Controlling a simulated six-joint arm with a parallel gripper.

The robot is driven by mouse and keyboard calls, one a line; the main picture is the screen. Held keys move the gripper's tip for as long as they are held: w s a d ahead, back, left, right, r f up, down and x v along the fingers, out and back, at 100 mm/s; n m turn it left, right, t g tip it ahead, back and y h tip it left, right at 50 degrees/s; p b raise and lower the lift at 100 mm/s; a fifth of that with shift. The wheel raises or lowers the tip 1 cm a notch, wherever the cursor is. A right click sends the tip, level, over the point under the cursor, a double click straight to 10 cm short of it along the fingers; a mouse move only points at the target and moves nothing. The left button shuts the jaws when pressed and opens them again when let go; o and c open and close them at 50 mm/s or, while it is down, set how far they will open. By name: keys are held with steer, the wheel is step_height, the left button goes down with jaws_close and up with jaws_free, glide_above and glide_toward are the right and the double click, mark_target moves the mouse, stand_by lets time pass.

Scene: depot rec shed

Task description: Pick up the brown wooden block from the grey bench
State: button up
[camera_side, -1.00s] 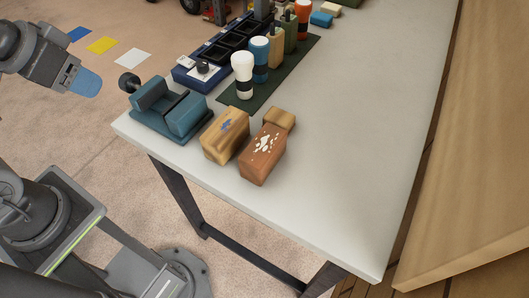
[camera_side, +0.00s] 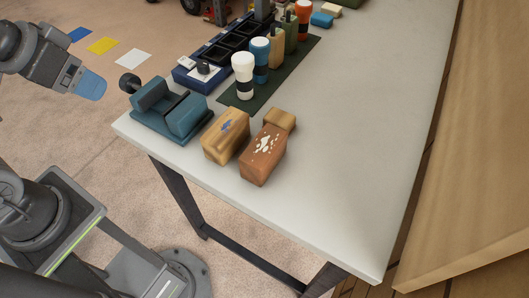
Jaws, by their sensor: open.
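The brown wooden block (camera_side: 259,168), with white patches on top, lies on the grey bench (camera_side: 350,140) near its front edge. A lighter tan wooden block (camera_side: 225,140) with a blue mark is close on its left. My gripper (camera_side: 90,85), with blue fingers, is at the far left, off the bench and well away from the brown block. It is open and nothing shows between its fingers.
A teal vise (camera_side: 170,117) stands on the bench's left corner. Behind are a dark blue tray (camera_side: 225,45) with black compartments and a green mat (camera_side: 232,96) bearing several upright bottles, one white-topped (camera_side: 242,75). The bench's right side is clear. A wooden panel (camera_side: 480,150) stands at right.

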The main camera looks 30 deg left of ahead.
steer(key=o, duration=0.3)
steer(key=shift+o, duration=0.2)
steer(key=g, duration=0.6)
glide_above(264, 144)
step_height(264, 144, down, 4)
steer(key=f, duration=0.1)
step_height(264, 144, down, 13)
steer(key=shift+f, duration=0.1)
